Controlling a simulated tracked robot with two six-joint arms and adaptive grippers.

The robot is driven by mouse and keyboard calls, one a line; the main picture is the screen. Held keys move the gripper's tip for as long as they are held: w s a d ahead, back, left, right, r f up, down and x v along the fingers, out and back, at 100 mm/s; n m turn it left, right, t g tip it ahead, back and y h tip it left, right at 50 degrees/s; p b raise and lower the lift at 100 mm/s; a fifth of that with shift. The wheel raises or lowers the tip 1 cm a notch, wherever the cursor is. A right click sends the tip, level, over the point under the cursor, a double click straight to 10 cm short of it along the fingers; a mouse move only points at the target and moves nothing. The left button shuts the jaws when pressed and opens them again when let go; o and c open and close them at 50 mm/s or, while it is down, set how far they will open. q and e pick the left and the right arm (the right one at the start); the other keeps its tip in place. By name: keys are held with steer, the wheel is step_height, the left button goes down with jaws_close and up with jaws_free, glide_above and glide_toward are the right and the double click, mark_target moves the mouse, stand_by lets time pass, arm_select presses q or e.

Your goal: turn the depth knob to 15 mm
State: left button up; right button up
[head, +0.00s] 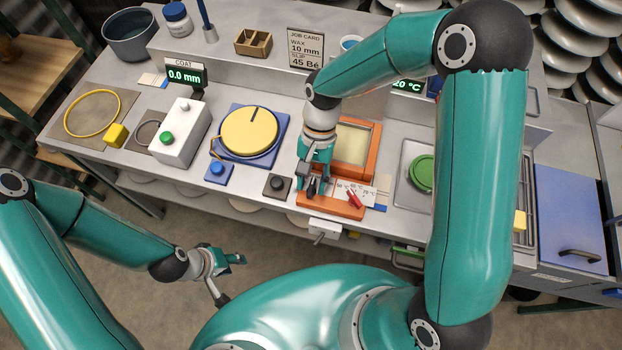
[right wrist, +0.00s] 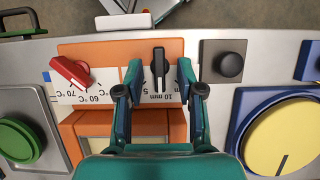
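The depth knob (right wrist: 158,64) is a black bar knob on the orange tank's front panel, beside a white scale (right wrist: 155,98) reading 5 and 10 mm. Its bar stands nearly upright in the right wrist view; the exact setting cannot be read. My right gripper (right wrist: 159,72) is open, with one finger on each side of the knob and small gaps visible. In the head view, my right gripper (head: 318,187) is over the orange panel and mostly hides the knob. My left gripper (head: 230,277) hangs open and empty in front of the bench.
A red temperature knob (right wrist: 70,72) sits beside the depth scale, with a separate black knob (right wrist: 230,65) on the other side. A blue-based turntable (head: 250,130) and green lid (head: 422,174) flank the orange tank (head: 374,150). The job card (head: 305,47) reads wax 10 mm.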

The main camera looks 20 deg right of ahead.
steer(key=shift+s+f, duration=0.1)
steer(key=shift+f, duration=0.2)
jaws_close()
steer(key=shift+a, duration=0.15)
